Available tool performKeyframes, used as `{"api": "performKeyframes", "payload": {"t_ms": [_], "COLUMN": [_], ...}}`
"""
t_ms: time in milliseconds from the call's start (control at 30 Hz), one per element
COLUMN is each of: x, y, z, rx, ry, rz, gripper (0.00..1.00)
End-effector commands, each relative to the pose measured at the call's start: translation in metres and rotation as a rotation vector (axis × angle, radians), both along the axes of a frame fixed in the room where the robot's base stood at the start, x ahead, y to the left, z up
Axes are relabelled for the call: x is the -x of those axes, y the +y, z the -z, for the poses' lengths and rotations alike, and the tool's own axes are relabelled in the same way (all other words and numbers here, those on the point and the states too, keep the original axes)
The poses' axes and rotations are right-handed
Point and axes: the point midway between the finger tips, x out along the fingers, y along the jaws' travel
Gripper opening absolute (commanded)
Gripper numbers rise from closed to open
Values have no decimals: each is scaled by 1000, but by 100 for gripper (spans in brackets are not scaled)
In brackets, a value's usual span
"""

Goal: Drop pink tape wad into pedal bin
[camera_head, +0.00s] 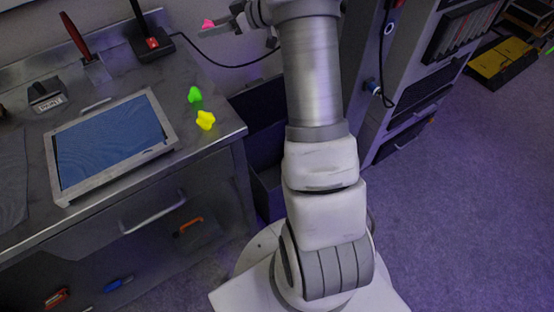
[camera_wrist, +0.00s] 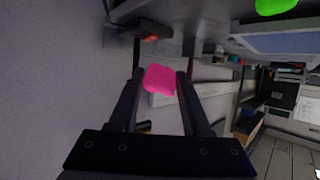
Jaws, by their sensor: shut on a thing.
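In the wrist view the pink wad (camera_wrist: 160,80) sits between the two dark fingertips of my gripper (camera_wrist: 158,76). I cannot make out a pedal bin for certain in either view.
A green wad (camera_head: 195,95) and a yellow wad (camera_head: 206,121) lie on the metal workbench (camera_head: 190,150) near its right end, beside a framed blue panel (camera_head: 110,138). A dark box (camera_head: 268,185) stands between bench and grey rack (camera_head: 372,140).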

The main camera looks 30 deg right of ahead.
Motion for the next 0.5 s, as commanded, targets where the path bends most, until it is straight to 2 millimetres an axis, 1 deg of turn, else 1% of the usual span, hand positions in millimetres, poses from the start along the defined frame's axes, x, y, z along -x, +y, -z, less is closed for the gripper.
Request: {"api": "performKeyframes", "payload": {"t_ms": [133,267,367,500], "x": [1,5,13,30], "y": [13,37,57,80], "z": [-5,-12,-14,-11], "rx": [-1,-1,-2,-3], "ry": [-2,-2,1,3], "rz": [20,74,133,215], "gripper": [0,0,0,0]}}
